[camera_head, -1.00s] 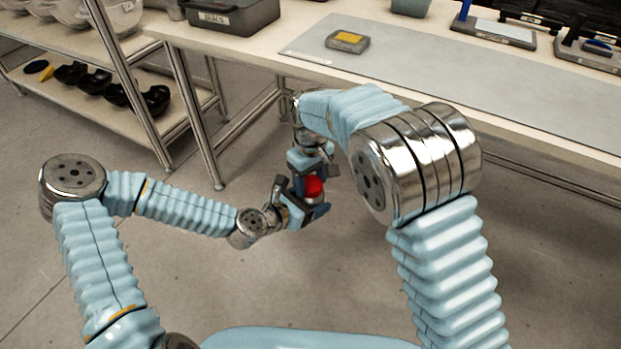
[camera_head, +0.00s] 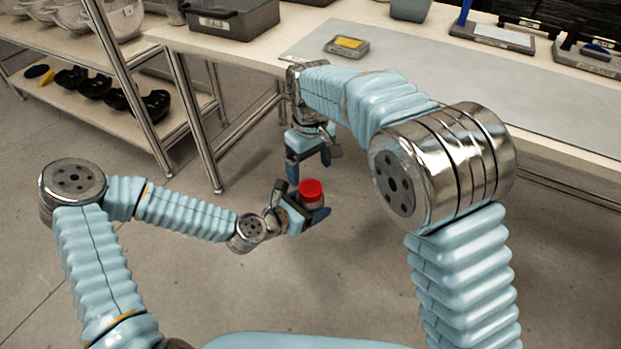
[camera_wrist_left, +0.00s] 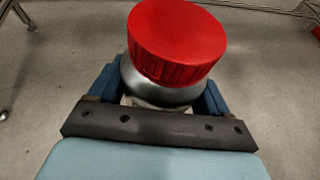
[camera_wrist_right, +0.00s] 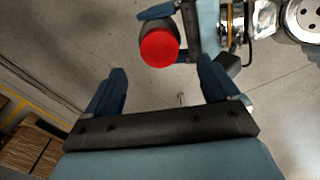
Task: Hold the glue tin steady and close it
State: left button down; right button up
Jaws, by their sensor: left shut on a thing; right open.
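The glue tin (camera_wrist_left: 160,92) is a silvery metal tin with a red ribbed lid (camera_wrist_left: 177,42) on its top. My left gripper (camera_head: 306,207) is shut around the tin's body and holds it upright in the air, in front of the bench. The red lid also shows in the head view (camera_head: 311,190) and in the right wrist view (camera_wrist_right: 159,48). My right gripper (camera_head: 308,165) is above the tin, open and empty, pointing down and apart from the lid. Its fingers (camera_wrist_right: 160,90) are spread in the right wrist view. Much of the tin's body is hidden by the left gripper's fingers.
A bench (camera_head: 240,58) with a grey mat (camera_head: 450,85) is behind the grippers. A small tray with a yellow item (camera_head: 347,46) and a grey bin (camera_head: 232,18) stand on it. A shelf rack (camera_head: 90,118) with dark shells is at left. Floor below is clear.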

notch_tip(320, 180, up, 6)
jog(key=shift+f, duration=0.2)
jog(key=shift+d, duration=0.1)
dwell(0.3)
jog(key=s+d+f+m+y, duration=0.1)
jog(key=s+d+f+m, duration=0.2)
jog(key=f, duration=0.9)
jog(key=s+d+f+m+y, duration=0.2)
jog(key=s+d+f+m, duration=0.2)
jog(key=s+d+f, duration=0.3)
jog(key=s+d+f+m+y, duration=0.1)
jog(key=s+d+f+m, duration=0.2)
jog(key=s+f, duration=0.7)
notch_tip(320, 180, down, 8)
jog(key=shift+s+d+t, duration=0.3)
jog(key=shift+s+d, duration=0.05)
jog(key=shift+d, duration=0.6)
